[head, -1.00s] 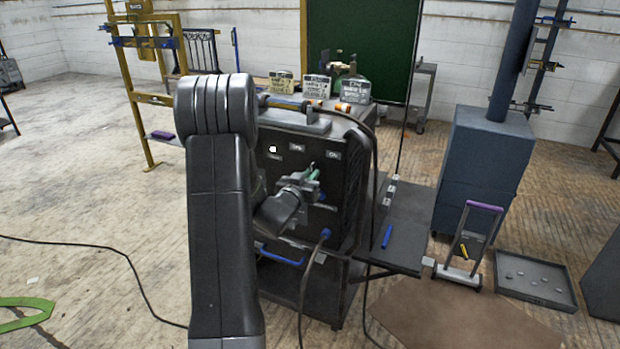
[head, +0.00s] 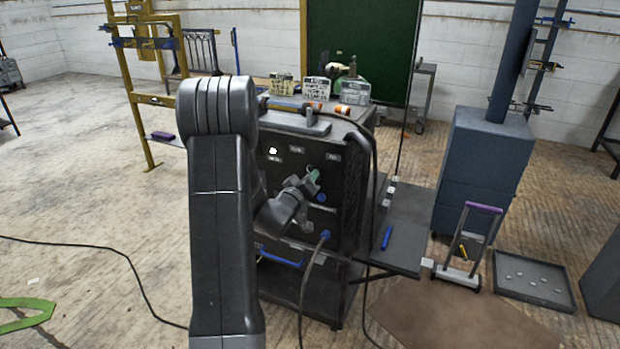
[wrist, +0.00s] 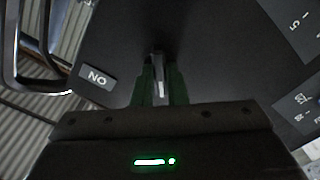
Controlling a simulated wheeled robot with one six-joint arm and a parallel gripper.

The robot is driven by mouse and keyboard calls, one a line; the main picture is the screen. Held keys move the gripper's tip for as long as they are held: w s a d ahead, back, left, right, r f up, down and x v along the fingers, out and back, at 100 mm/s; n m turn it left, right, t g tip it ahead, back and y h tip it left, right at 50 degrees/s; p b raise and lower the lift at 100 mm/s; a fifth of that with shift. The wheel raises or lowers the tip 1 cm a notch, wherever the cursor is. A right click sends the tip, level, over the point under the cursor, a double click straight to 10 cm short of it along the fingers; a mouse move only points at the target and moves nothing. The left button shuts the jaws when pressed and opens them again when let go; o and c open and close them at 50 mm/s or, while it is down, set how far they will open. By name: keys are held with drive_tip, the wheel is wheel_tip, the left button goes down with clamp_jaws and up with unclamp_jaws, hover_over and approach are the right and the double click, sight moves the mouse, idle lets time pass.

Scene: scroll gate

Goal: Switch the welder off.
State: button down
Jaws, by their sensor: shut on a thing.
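The welder (head: 337,209) is a dark box on a cart, with small pale labels on its front panel. My gripper (head: 314,176) is at the upper right part of that panel. In the wrist view its green fingers (wrist: 158,88) are shut on a pale grey switch lever (wrist: 158,70) standing out from the dark panel. An ON label (wrist: 97,77), upside down in this view, is to the left of the lever. The base of the lever is partly hidden by the fingers. My arm covers the left part of the welder in the head view.
A cable with a blue plug (head: 325,235) hangs from the panel below my gripper. A dark side shelf (head: 405,240) with a blue marker (head: 387,237) juts out at right. A bar handle (wrist: 35,80) shows at left in the wrist view.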

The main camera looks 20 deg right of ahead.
idle(0.4)
drive_tip(key=c, duration=1.5)
unclamp_jaws()
drive_tip(key=shift+o, duration=0.2)
drive_tip(key=v, duration=1.3)
drive_tip(key=shift+s+a+b, duration=0.25)
drive_tip(key=shift+s+b, duration=0.05)
drive_tip(key=shift+b, duration=0.15)
drive_tip(key=x, duration=1.3)
drive_tip(key=shift+w+d+p, duration=0.25)
drive_tip(key=shift+w+p, duration=0.05)
drive_tip(key=shift+p, duration=0.15)
